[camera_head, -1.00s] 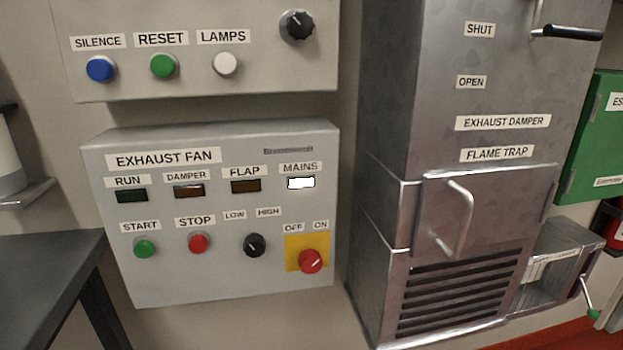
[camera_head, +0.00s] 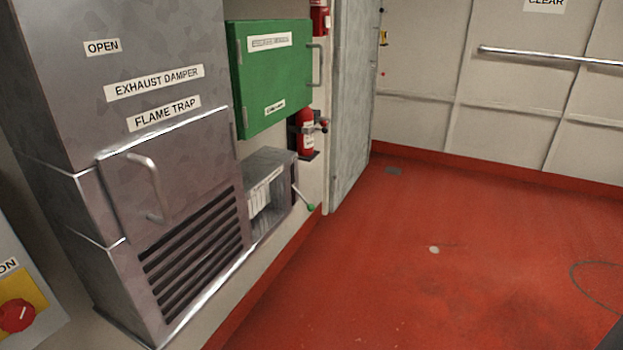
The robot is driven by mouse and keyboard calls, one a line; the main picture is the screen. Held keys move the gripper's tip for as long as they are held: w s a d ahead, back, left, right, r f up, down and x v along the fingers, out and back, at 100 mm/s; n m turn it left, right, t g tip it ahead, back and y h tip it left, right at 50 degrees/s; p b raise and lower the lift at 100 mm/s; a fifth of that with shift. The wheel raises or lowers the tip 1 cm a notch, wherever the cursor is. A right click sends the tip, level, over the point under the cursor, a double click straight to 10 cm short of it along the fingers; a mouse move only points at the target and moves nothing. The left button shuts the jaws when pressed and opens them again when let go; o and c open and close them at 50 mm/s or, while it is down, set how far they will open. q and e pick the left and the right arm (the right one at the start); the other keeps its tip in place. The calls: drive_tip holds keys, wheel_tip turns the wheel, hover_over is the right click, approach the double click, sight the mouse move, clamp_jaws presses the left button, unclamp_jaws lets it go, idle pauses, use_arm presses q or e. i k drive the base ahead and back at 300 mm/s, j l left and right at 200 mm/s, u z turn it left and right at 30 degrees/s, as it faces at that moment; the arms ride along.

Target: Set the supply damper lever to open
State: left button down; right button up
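A low grey metal box (camera_head: 283,171) with a slatted opening stands against the wall, right of the large metal duct. I cannot tell for certain that this is the supply damper lever. Neither of my grippers is in view.
The metal duct (camera_head: 130,60) carries exhaust damper and flame trap labels and a handled door. A green cabinet (camera_head: 275,75) and a fire extinguisher (camera_head: 306,130) are on the wall beyond. The red floor (camera_head: 450,220) is mostly open.

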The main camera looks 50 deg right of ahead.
sight(310, 208)
drive_tip(key=z, duration=1.5)
drive_tip(key=i+l, duration=0.25)
drive_tip(key=l, duration=0.15)
drive_tip(key=i+l+z, duration=0.1)
drive_tip(key=i+l, duration=0.15)
drive_tip(key=l, duration=0.15)
